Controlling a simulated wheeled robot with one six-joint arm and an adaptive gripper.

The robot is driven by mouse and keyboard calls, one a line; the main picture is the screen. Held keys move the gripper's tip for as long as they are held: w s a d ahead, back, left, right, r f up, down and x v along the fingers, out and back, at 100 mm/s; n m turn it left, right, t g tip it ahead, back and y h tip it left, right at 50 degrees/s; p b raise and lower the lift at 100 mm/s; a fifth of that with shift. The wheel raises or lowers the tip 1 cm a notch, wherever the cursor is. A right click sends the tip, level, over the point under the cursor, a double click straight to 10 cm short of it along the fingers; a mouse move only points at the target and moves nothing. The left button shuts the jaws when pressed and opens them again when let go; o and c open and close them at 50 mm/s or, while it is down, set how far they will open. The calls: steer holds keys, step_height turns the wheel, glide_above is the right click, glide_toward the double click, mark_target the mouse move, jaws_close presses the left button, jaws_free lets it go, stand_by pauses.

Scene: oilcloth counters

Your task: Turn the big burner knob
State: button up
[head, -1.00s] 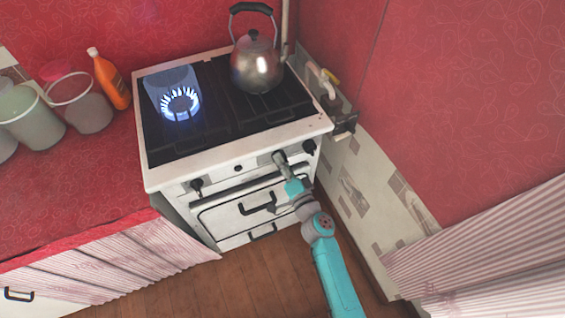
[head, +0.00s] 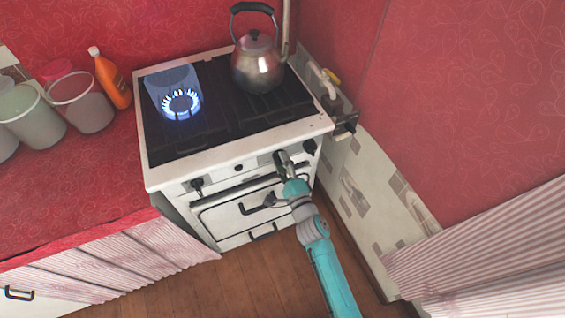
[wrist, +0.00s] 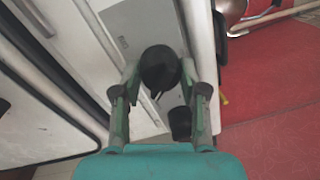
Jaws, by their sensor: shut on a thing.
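The stove's white front panel carries several black knobs. My gripper (head: 282,158) is at the right part of this panel, shut on a round black knob (wrist: 158,66). In the wrist view its two fingers stand one on each side of that knob. In the head view my gripper covers the held knob. A smaller-looking black knob (wrist: 180,122) sits close beside the right finger. It shows in the head view (head: 309,147) right of my gripper. Another black knob (head: 196,186) is at the panel's left.
A blue flame (head: 181,103) burns on the left of the stove top. A metal kettle (head: 258,66) stands at the back right. The oven door handle (head: 257,204) juts out below the panel. A tiled wall (head: 362,185) runs close on the right.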

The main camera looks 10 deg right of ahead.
steer(key=shift+d, duration=0.1)
stand_by(0.4)
steer(key=o, duration=1.1)
steer(key=shift+o, duration=0.2)
steer(key=v, duration=1.2)
